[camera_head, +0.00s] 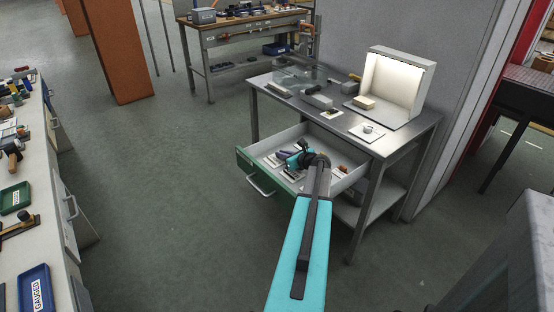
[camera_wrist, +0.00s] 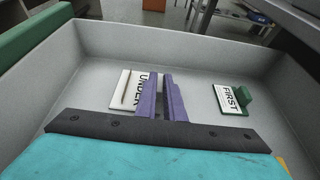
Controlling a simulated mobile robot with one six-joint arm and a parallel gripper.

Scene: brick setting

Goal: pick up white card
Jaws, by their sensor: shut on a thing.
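A white card (camera_wrist: 123,92) with the dark word "UNDER" and a thin brown strip on it shows in the wrist view, at the floor of the open drawer (camera_head: 281,139). My gripper (camera_wrist: 162,80), with purple fingers, is over the card's right part and shut on it; the left finger hides some of its lettering. A second white card (camera_wrist: 227,100) marked "FIRST", with a green block against it, lies to the right, apart from my fingers. In the head view my gripper (camera_head: 290,158) is inside the drawer, and my arm hides part of it.
The drawer walls (camera_wrist: 215,55) surround my gripper. The metal table (camera_head: 384,145) above holds a lit box (camera_head: 396,85) and small items. A cluttered counter (camera_head: 40,185) stands at the left and a workbench (camera_head: 235,35) at the back. The floor between is clear.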

